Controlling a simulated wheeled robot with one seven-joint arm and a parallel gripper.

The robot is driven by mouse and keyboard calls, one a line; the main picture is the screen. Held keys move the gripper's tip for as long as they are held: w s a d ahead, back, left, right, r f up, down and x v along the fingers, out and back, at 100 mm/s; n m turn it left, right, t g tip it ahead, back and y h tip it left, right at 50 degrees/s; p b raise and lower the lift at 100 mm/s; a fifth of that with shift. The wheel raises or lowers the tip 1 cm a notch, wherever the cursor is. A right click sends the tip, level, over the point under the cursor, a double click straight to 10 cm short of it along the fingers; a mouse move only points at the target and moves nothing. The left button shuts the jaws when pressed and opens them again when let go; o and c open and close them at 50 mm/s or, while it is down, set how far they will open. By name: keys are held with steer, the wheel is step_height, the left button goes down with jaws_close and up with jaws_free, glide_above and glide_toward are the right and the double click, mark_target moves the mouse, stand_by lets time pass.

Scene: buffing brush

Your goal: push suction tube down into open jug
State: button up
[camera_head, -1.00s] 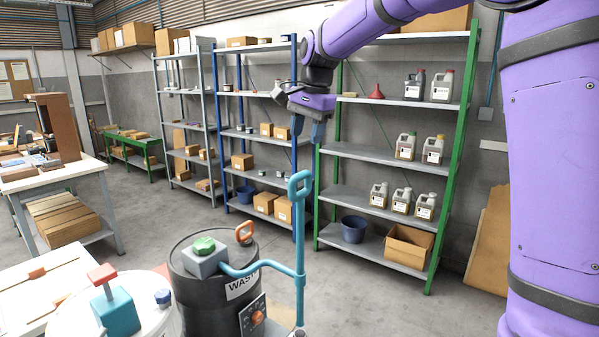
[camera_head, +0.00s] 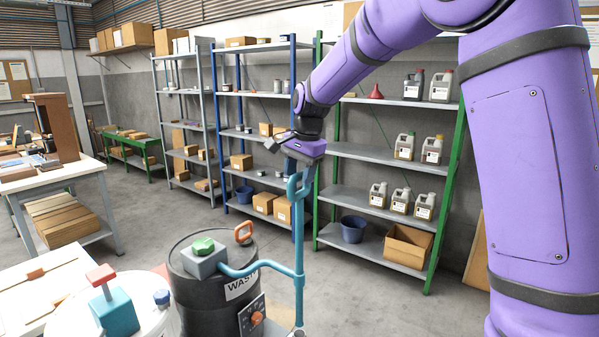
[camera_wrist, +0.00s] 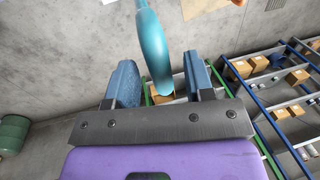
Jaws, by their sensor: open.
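The teal suction tube (camera_head: 299,255) stands upright in front of the black waste drum, with a loop handle at its top and a side arm bending left to the drum's lid. My gripper (camera_head: 300,172) is at the tube's top loop. In the wrist view, the loop (camera_wrist: 153,55) lies between the two blue fingers of my open gripper (camera_wrist: 160,85), with gaps on both sides. The jug at the tube's lower end is out of view, so I cannot tell how deep the tube sits.
The black waste drum (camera_head: 193,285) has a grey block with a green knob and an orange handle on top. A white drum (camera_head: 150,320) with a teal, red-topped pump stands left of it. Shelves with several jugs (camera_head: 404,147) stand behind. Floor between is clear.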

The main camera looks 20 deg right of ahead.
mark_target(300, 253)
jaws_close()
step_height(300, 253, down, 24)
steer(key=shift+r, duration=0.25)
steer(key=shift+s+f, duration=0.1)
steer(key=shift+f, duration=0.2)
jaws_free()
steer(key=shift+f, duration=0.15)
